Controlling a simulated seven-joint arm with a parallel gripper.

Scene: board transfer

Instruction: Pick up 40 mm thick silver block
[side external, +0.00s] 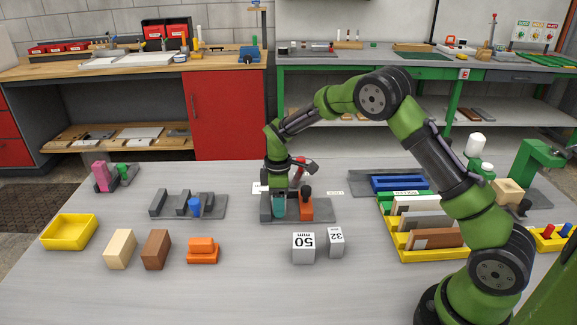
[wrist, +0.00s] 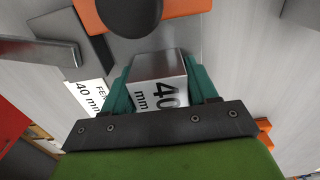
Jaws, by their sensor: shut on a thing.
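The silver block marked 40 mm (wrist: 158,82) sits between the teal fingers of my gripper (wrist: 160,70) in the wrist view. The fingers press on its two sides. In the side view my gripper (side external: 279,206) points down at the left part of a grey fixture (side external: 322,212), and its fingers hide the block. I cannot tell whether the block touches the fixture. Two other silver blocks stand on the table in front: one marked 50 mm (side external: 303,248) and a smaller one marked 32 (side external: 336,242).
An orange clamp piece with a black knob (side external: 305,205) stands on the fixture, close right of my gripper. A grey stepped holder (side external: 180,207), wooden blocks (side external: 120,249) and a yellow tray (side external: 69,232) are left. Yellow racks (side external: 430,252) stand right.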

